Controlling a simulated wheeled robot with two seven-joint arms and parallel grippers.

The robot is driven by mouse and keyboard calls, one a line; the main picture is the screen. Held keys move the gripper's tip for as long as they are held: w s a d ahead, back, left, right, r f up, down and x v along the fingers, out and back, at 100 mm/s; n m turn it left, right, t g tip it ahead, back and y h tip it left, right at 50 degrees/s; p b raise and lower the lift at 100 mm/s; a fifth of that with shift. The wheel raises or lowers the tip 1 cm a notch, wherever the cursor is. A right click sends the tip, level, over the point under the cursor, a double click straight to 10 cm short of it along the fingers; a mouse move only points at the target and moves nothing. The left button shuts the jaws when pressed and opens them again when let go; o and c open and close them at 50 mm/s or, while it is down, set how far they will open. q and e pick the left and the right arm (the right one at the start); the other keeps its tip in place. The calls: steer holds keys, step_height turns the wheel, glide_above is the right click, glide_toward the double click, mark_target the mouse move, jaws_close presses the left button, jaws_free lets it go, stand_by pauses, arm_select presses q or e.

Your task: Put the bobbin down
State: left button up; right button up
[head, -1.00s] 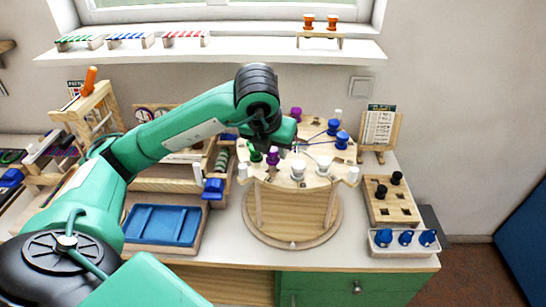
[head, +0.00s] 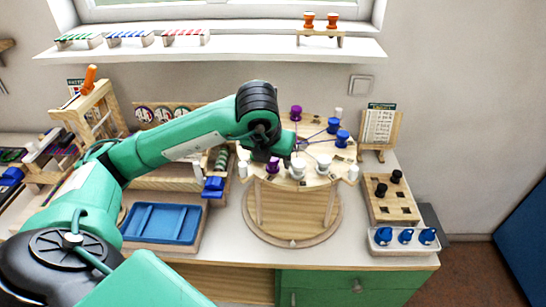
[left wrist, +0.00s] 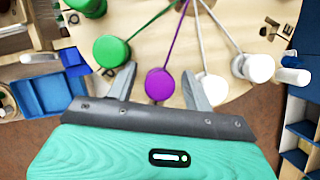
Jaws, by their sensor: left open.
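The purple bobbin (left wrist: 160,85) is in the left wrist view with its thread running up across the pale round board (left wrist: 275,20). It lies between the two spread fingers of my left gripper (left wrist: 159,74), with gaps on both sides. In the head view this purple bobbin (head: 272,166) shows at the front of the board, just below my left gripper (head: 268,152), which partly hides that area. A green bobbin (left wrist: 111,51) is left of the fingers. White bobbins (left wrist: 211,90) (left wrist: 259,67) are to the right. My right gripper is not in view.
Two blue bobbins (head: 342,139) (head: 334,125) and another purple bobbin (head: 296,113) stand farther back on the board. A blue tray (head: 162,223) lies left. A wooden block with black pegs (head: 388,205) and a white tray with blue pieces (head: 404,247) stand right.

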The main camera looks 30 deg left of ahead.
arm_select(q)
steer(key=shift+r, duration=0.1)
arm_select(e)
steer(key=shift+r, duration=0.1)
arm_select(q)
steer(key=shift+r+p, duration=0.2)
steer(key=shift+p, duration=0.1)
steer(key=v, duration=1.1)
steer(key=shift+s+r, duration=0.25)
steer(key=shift+r, duration=0.05)
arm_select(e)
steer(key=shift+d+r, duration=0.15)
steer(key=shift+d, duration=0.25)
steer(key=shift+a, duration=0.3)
arm_select(q)
steer(key=shift+s+d+f, duration=0.1)
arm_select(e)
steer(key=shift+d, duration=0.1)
